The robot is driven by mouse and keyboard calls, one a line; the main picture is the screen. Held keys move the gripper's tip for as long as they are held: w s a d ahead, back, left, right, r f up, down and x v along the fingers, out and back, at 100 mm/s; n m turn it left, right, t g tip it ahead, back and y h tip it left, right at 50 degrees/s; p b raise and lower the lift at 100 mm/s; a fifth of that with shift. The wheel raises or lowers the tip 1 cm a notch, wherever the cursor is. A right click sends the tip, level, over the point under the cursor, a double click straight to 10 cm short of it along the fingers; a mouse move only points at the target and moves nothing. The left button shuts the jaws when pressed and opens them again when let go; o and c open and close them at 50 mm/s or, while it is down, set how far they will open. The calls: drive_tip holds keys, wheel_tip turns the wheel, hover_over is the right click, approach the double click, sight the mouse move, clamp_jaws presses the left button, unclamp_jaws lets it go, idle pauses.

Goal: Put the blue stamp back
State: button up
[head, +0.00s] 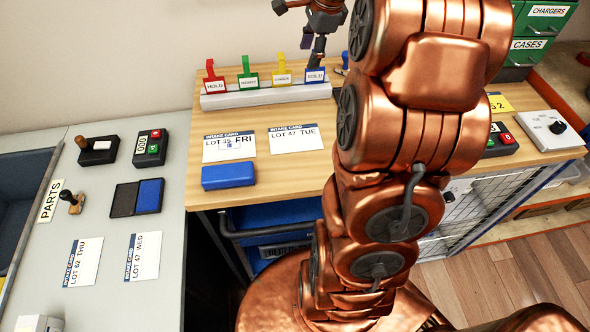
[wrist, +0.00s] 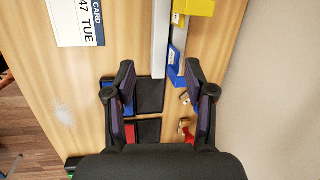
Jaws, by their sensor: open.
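A blue bit (head: 346,60) shows beside my arm in the head view, possibly this stamp. Ink pads with a blue edge (wrist: 107,84) and a red edge (wrist: 130,133) lie open beside it. A red stamp (wrist: 188,134) is below.
The white rack (head: 265,97) holds red, green, yellow and blue tags. Two intake cards (head: 293,139) and a blue block (head: 228,176) lie in front; the FRI card has a small blue mark. The wall is close behind.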

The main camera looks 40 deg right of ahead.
drive_tip(key=s+a+f+n+g, duration=0.1)
drive_tip(key=s+a+n, duration=0.2)
drive_tip(key=a, duration=0.3)
drive_tip(key=s+a+n, duration=0.2)
drive_tip(key=a+n, duration=0.2)
drive_tip(key=a, duration=0.2)
drive_tip(key=s+a+f+n+g, duration=0.1)
drive_tip(key=s+a+f+n, duration=0.1)
drive_tip(key=s+a+n, duration=0.2)
drive_tip(key=s+a+f+n+g, duration=0.1)
drive_tip(key=s+a+n, duration=0.3)
drive_tip(key=s, duration=0.6)
drive_tip(key=s+a+f+n+g, duration=0.1)
drive_tip(key=s+a+f+n, duration=0.2)
drive_tip(key=s+a+n, duration=0.2)
drive_tip(key=s+n, duration=0.2)
drive_tip(key=shift+s+f+g+h, duration=0.3)
drive_tip(key=shift+s+f+h, duration=0.05)
drive_tip(key=shift+h, duration=0.05)
